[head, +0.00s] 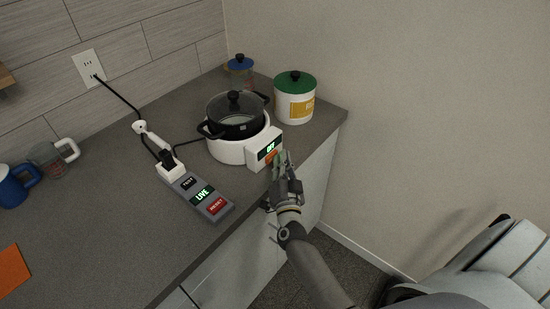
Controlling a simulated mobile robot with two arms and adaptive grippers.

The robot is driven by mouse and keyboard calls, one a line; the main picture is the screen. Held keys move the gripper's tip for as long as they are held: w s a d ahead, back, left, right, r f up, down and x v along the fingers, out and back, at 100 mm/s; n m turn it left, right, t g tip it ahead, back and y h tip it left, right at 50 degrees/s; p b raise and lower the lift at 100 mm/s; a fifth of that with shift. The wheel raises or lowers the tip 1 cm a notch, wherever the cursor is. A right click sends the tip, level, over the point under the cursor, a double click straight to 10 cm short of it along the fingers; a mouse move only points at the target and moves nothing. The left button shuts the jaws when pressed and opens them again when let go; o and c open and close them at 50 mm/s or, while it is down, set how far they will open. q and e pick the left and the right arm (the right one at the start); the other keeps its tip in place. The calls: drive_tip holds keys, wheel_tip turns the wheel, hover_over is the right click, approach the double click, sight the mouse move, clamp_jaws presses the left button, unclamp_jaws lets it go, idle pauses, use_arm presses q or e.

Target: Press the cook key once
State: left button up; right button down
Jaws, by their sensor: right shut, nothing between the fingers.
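A white coil stove (228,148) stands on the grey counter with a black pot (235,122) on top. Its front box has a display (267,148) reading "OFF" in green. An orange key (271,158) shows just below the display, partly hidden by my fingertips; any label on it is too small to read. My right gripper (281,160) is shut and empty, with its fingertips at the front of the box close to the orange key. I cannot tell whether they touch it. My left gripper is not in view.
A power strip (201,195) with a lit "LIVE" sign and a red "RESET" button lies left of the stove. A green-lidded canister (295,101) and a blue-lidded jar (240,70) stand behind. Mugs (14,188) are at far left. The front left counter is mostly clear.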

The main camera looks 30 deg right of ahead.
drive_tip(key=shift+w+a+r, duration=0.1)
drive_tip(key=shift+w+r, duration=0.05)
drive_tip(key=shift+r, duration=0.25)
drive_tip(key=shift+f+p, duration=0.2)
drive_tip(key=shift+p, duration=0.1)
drive_tip(key=shift+s+f, duration=0.1)
drive_tip(key=shift+s, duration=0.25)
drive_tip(key=s, duration=0.1)
drive_tip(key=s+d+p, duration=0.1)
drive_tip(key=s, duration=0.1)
drive_tip(key=s+d, duration=0.1)
drive_tip(key=shift+s+d+f, duration=0.1)
drive_tip(key=shift+s+d, duration=0.05)
drive_tip(key=shift+s, duration=0.2)
idle(0.9)
